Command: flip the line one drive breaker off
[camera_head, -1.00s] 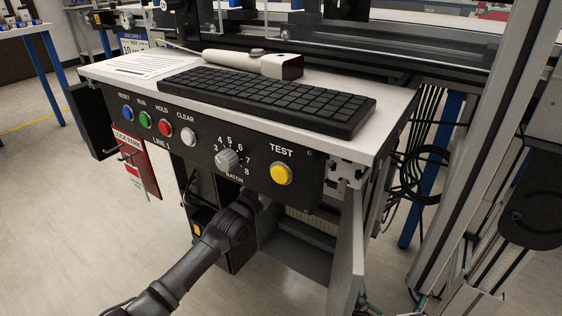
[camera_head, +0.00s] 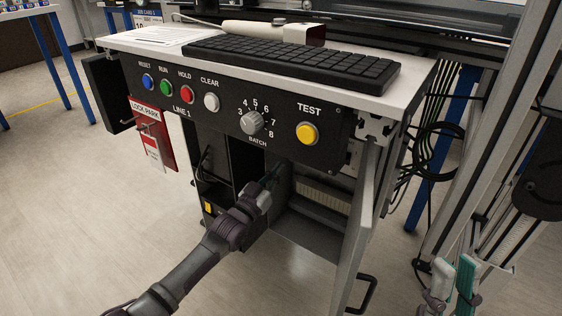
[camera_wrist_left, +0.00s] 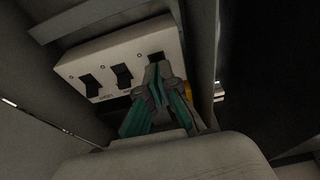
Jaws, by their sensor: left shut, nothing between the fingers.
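In the left wrist view a pale breaker panel (camera_wrist_left: 105,62) carries three black switches: a left one (camera_wrist_left: 90,86), a middle one (camera_wrist_left: 122,75) and a right one (camera_wrist_left: 156,57) partly hidden by my fingers. Their labels are too small to read, so I cannot tell which is the line one drive breaker. My left gripper (camera_wrist_left: 155,80) is shut and empty, its tips in front of the right switch; contact cannot be told. In the head view my left gripper (camera_head: 271,177) reaches into the open cabinet below the console. My right gripper (camera_head: 453,277) is open and empty at the lower right.
The console (camera_head: 330,128) with buttons and a batch knob (camera_head: 251,122) overhangs the cabinet. The open cabinet door (camera_head: 355,235) stands right of my left arm. A red lock board (camera_head: 152,134) hangs at left. The floor at left is clear.

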